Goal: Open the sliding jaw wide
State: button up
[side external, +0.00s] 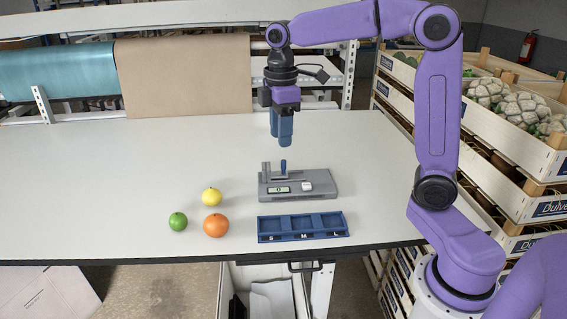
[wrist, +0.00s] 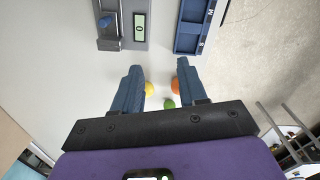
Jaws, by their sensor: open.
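A grey measuring device (side external: 318,184) lies on the white table, with a small display reading 0 (side external: 278,189), a white button and a rail. Its sliding jaw (side external: 283,167) has a blue upright handle and stands close to the grey fixed jaw (side external: 265,169) at the left end. In the wrist view the device (wrist: 128,45) is at the top, with the blue handle (wrist: 105,21) at its upper left. My gripper (side external: 281,143) hangs above and behind the device, pointing down, apart from it. In the wrist view its blue fingers (wrist: 157,90) are spread and empty.
A blue tray (side external: 262,237) with S, M and L compartments sits at the table's front edge. A yellow fruit (side external: 211,197), a green fruit (side external: 178,221) and an orange fruit (side external: 215,225) lie left of it. The table's left side is clear.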

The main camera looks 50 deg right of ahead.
notch_tip(320, 180, up, 2)
send_over(284, 160)
jog(key=a, duration=0.1)
jog(key=f, duration=1.6)
jog(key=shift+d+f, duration=0.4)
grip_shut()
jog(key=shift+d, duration=0.1)
